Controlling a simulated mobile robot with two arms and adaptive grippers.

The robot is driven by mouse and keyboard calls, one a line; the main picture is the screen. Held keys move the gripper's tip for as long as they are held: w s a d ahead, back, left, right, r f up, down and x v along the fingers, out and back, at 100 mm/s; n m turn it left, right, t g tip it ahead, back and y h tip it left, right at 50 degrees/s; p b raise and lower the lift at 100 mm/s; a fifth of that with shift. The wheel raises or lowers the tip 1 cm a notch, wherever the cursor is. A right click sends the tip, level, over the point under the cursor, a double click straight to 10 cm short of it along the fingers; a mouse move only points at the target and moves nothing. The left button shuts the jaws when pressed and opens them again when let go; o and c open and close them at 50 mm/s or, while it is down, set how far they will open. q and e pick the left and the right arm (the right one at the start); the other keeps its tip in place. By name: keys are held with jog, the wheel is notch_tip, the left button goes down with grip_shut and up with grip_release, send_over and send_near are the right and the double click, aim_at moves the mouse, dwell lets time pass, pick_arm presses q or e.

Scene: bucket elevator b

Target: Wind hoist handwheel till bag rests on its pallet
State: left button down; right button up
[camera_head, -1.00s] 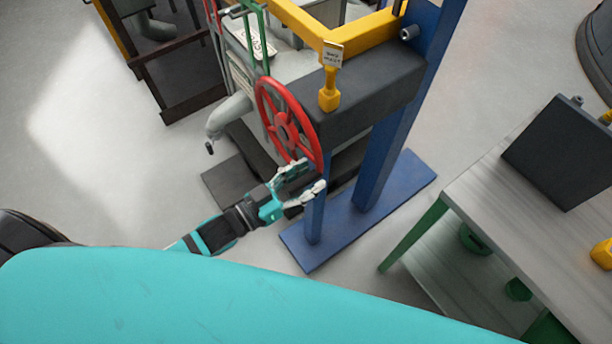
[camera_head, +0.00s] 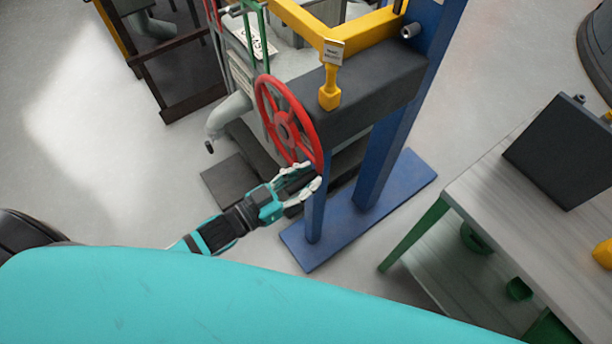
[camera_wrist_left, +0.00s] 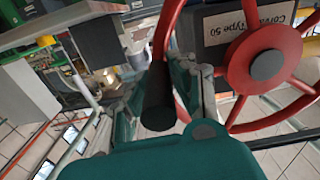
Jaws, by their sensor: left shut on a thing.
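The red hoist handwheel (camera_head: 285,125) stands near upright beside a dark housing on a blue post. In the left wrist view its red hub and spokes (camera_wrist_left: 262,65) fill the upper right. A dark cylindrical handle (camera_wrist_left: 158,98) sticks out from the rim toward the camera, between my fingers. My left gripper (camera_head: 310,177) is at the wheel's lower edge, its fingers closed on this handle. The handle is mostly hidden by the fingers in the head view. I cannot make out the bag or its pallet. My right gripper is not in view.
The blue post (camera_head: 385,155) stands on a blue base plate (camera_head: 410,182) just right of the gripper. A yellow tagged handle (camera_head: 330,88) hangs by the housing. A grey table (camera_head: 545,215) with green legs is at the right.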

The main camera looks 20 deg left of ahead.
pick_arm(q)
jog(key=shift+a+f+m+b, duration=0.1)
jog(key=shift+f+m+b, duration=0.4)
jog(key=shift+f+m, duration=0.3)
jog(key=w+a+f+m+b, duration=0.6)
jog(key=a+f+m+b, duration=0.3)
jog(key=m, duration=0.3)
jog(key=w+a+r+m+b, duration=0.7)
jog(key=w+a+m+b, duration=0.1)
jog(key=m, duration=0.7)
jog(key=shift+w+a+m, duration=0.3)
jog(key=shift+a, duration=0.5)
jog(key=c, duration=1.1)
grip_release()
jog(key=shift+f, duration=0.1)
